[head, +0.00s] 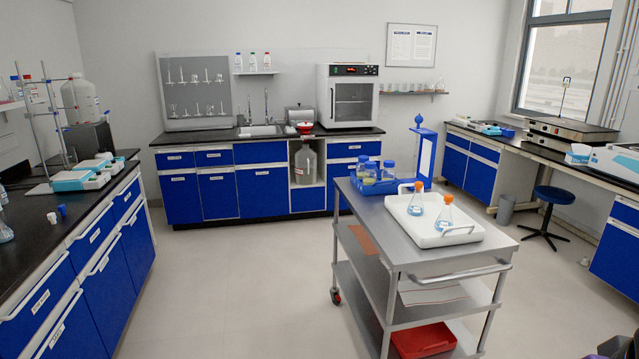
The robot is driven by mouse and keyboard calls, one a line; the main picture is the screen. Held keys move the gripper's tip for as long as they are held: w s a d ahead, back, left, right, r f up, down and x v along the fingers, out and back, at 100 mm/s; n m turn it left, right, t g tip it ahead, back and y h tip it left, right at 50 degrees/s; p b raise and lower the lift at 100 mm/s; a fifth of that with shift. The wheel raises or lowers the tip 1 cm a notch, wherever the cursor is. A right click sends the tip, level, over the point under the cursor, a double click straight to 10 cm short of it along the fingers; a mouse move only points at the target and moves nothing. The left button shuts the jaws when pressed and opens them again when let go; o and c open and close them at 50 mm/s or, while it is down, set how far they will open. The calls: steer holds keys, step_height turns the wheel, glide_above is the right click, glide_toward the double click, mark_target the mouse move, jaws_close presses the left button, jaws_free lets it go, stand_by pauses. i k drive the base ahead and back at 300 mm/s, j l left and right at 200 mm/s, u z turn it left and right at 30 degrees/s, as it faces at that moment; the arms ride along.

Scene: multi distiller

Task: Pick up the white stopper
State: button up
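A small white piece that looks like the white stopper (52,217) lies on the black top of the left bench (30,262), near its front edge. A small blue stopper (62,211) is just to its right and slightly behind it. Both are small in the head view, so their exact shape is hard to tell. My gripper is not in view. A dark shape cut off at the bottom right corner may be part of my arm; no fingers show.
White-and-blue devices (78,178) and a clamp stand stand farther back on the left bench. A steel cart (365,222) holds a white tray (402,212) with two orange-capped flasks. The floor (225,280) between bench and cart is clear.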

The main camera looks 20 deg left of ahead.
mark_target(52, 217)
steer(key=u, duration=1.4)
steer(key=i+j+u, duration=0.15)
steer(key=u, duration=0.2)
steer(key=i+j+u, duration=0.25)
steer(key=u, duration=0.15)
steer(key=i+j, duration=0.75)
steer(key=i+l+u, duration=0.1)
steer(key=u, duration=0.4)
steer(key=i+l+u, duration=0.15)
steer(key=u, duration=0.35)
steer(key=i+l+u, duration=0.35)
steer(key=l, duration=0.15)
steer(key=l+u, duration=0.15)
steer(key=l, duration=0.15)
steer(key=i+l+u, duration=0.15)
steer(key=l, duration=0.25)
steer(key=l+u, duration=0.15)
steer(key=l, duration=0.25)
